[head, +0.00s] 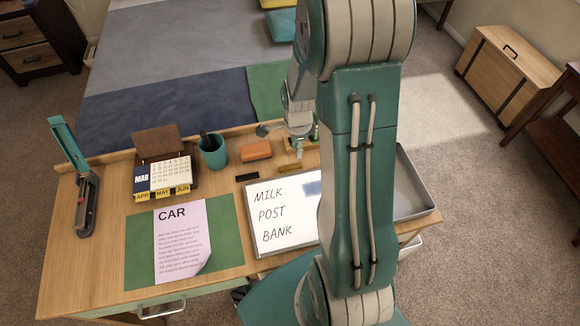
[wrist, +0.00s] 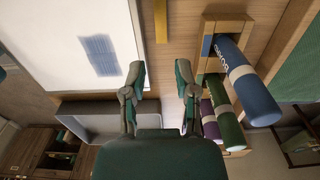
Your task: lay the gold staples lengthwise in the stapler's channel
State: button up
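The gold staples (head: 290,167) lie as a short strip on the desk, just beyond the whiteboard's top edge. In the wrist view the strip (wrist: 160,20) is at the top, ahead of the fingers and roughly in line with the gap between them. My gripper (wrist: 160,75) is open and empty. In the head view my gripper (head: 300,143) is above the desk's far side near the strip, partly hidden by my arm. The stapler (head: 87,203) stands at the desk's left end with its teal top arm (head: 66,143) raised; its channel is too small to see inside clearly.
A black strip (head: 247,177), an orange block (head: 256,150), a teal cup (head: 213,151) and a calendar (head: 163,175) lie between staples and stapler. The whiteboard (head: 280,216) is in front. A grey tray (wrist: 85,110) and a rack of rolls (wrist: 232,22) also show.

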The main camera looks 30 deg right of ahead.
aim_at(296, 165)
notch_tip(296, 165, down, 8)
jog(key=shift+w+f, duration=0.15)
grip_shut()
dwell(0.3)
